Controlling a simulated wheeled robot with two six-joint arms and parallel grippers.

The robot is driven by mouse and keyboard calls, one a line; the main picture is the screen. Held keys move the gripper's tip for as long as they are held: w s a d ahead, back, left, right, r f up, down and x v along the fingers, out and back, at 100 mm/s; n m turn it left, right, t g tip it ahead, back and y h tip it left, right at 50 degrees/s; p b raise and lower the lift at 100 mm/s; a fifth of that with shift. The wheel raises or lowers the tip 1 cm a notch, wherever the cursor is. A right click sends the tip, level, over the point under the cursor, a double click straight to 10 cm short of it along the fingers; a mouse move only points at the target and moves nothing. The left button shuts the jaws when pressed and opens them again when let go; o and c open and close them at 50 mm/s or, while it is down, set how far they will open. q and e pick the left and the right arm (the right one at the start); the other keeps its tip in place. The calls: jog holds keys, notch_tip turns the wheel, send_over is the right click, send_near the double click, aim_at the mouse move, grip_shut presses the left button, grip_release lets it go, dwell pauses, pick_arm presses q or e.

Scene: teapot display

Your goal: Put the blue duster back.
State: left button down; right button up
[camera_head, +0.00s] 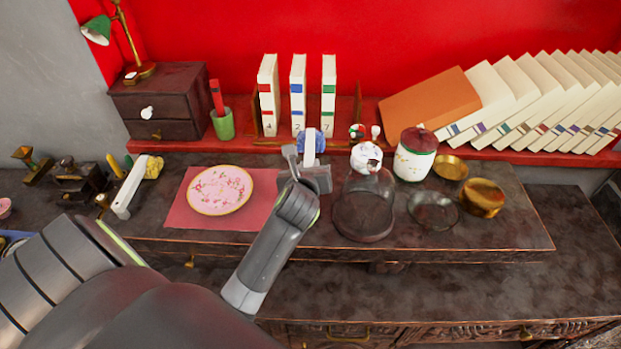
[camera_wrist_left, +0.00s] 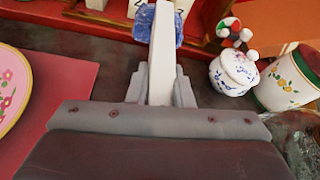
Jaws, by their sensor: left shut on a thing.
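The blue duster has a white handle and a fluffy blue head (camera_head: 318,140). My left gripper (camera_head: 307,163) is shut on its white handle. The head points away from the gripper, toward the red shelf with the books. In the left wrist view the white handle (camera_wrist_left: 166,50) rises between the two fingers (camera_wrist_left: 160,88), with the blue head (camera_wrist_left: 144,24) at its far end. Whether the head touches the shelf or table, I cannot tell. My right gripper is not in view.
A yellow duster (camera_head: 131,185) lies left of the pink plate (camera_head: 220,190) on its red mat (camera_head: 185,217). A small white floral pot (camera_head: 366,158), a lidded jar (camera_head: 413,158) and a glass dome (camera_head: 363,212) stand close on the right. Three upright books (camera_head: 298,95) stand behind.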

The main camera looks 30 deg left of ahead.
pick_arm(q)
notch_tip(320, 180, down, 4)
jog(key=shift+r, duration=0.1)
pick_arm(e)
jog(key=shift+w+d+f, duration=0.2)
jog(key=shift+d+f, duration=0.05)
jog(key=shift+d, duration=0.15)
pick_arm(q)
jog(key=c, duration=1.3)
grip_release()
